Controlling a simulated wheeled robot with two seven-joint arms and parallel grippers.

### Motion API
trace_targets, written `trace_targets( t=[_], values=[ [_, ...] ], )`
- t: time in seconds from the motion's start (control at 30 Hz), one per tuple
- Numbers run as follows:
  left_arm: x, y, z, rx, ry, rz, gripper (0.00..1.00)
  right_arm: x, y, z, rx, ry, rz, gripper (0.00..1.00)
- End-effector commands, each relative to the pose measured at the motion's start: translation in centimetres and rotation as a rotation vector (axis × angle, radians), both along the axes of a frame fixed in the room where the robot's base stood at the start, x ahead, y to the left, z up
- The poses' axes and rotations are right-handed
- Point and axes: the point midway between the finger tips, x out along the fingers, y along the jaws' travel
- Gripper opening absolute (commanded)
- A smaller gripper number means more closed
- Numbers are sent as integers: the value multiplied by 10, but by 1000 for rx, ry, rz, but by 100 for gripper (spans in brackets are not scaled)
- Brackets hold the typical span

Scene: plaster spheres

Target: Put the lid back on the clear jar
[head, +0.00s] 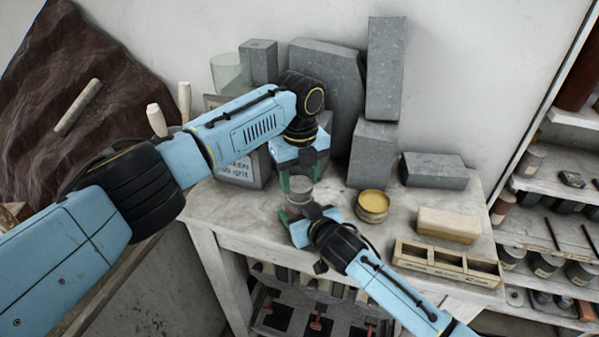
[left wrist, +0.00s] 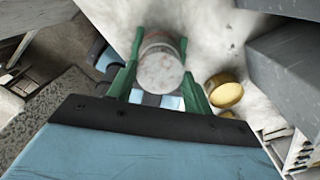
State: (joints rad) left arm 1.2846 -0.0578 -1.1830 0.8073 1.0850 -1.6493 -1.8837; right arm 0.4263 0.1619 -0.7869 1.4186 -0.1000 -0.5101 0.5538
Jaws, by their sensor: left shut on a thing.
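The clear jar (head: 299,198) stands near the front edge of the worktop, partly covered by my grippers. The round grey-white lid (head: 300,184) is at the top of the jar; it also shows in the left wrist view (left wrist: 161,71). My left gripper (head: 299,183) comes down from above, its green fingers (left wrist: 154,82) shut on the lid from both sides. I cannot tell whether the lid sits fully on the rim or slightly above it. My right gripper (head: 298,216) is close in front of the jar; its fingertips are hidden, so its grip is unclear.
An open round tin with yellow contents (head: 373,206) stands right of the jar. Farther right are a tan block (head: 448,225) and a wooden compartment box (head: 446,264). Grey stone blocks (head: 373,152) stand behind. Shelves with jars (head: 545,262) are at the right.

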Motion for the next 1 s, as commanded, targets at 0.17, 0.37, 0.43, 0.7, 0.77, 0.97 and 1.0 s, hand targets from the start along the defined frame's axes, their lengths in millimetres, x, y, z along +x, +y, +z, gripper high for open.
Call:
trace_targets(
  t=[0.17,0.37,0.43,0.7,0.77,0.97,1.0],
  values=[
    [0,0,0,0,0,0,30,0,0,0,0,0,0,20],
    [0,0,0,0,0,0,30,0,0,0,0,0,0,20],
    [0,0,0,0,0,0,30,0,0,0,0,0,0,20],
    [0,0,-4,1,0,0,30,0,0,0,0,0,0,20],
    [0,0,-5,1,0,0,30,0,0,0,0,0,0,20],
    [0,0,-9,0,0,0,30,0,0,0,0,0,0,20],
    [0,0,-10,0,0,0,30,0,0,0,0,0,0,20]
  ],
)
